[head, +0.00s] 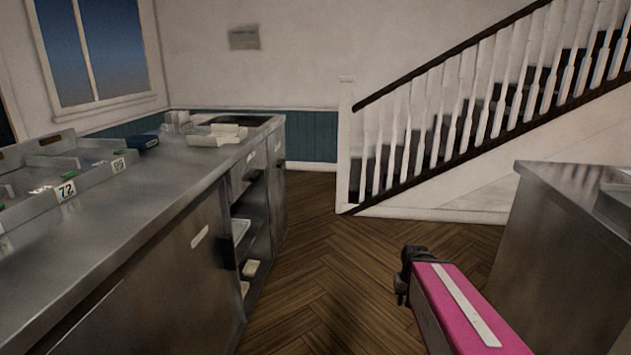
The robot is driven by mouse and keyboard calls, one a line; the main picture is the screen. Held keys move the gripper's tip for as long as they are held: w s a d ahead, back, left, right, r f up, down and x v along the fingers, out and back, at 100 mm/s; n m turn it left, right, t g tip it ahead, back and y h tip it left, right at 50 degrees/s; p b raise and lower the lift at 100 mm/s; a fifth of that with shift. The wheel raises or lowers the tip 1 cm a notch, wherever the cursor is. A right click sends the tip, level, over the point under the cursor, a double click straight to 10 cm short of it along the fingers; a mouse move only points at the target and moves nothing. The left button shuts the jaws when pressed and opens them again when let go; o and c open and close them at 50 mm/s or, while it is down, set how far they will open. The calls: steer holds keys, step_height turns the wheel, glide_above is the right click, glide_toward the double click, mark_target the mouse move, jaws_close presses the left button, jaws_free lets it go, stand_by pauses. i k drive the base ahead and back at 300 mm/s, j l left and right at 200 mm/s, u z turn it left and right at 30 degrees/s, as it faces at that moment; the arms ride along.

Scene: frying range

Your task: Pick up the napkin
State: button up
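A low white stack (217,136) lies near the far end of the left steel counter; it may be napkins, but it is too small to tell. Several pale items (177,121) stand just behind it, also unclear. No single napkin can be made out for certain. My pink arm reaches in from the lower right, over the wooden floor. The dark part at its far end, where my gripper (404,276) is, is small and dark, and its fingers cannot be made out. It is well apart from the left counter and the white stack.
The long steel counter (150,215) runs along the left, with numbered bins (65,188) on top and open shelves (250,225) below. Another steel counter (560,225) stands at the right. The wooden floor (325,265) between them is clear, up to a white-railed staircase (450,130).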

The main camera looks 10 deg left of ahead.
mark_target(168, 117)
steer(key=i+u, duration=0.4)
steer(key=i+l+u, duration=0.25)
steer(key=i+u, duration=0.15)
steer(key=i+l+u, duration=0.4)
steer(key=i+j, duration=0.05)
steer(key=j, duration=0.05)
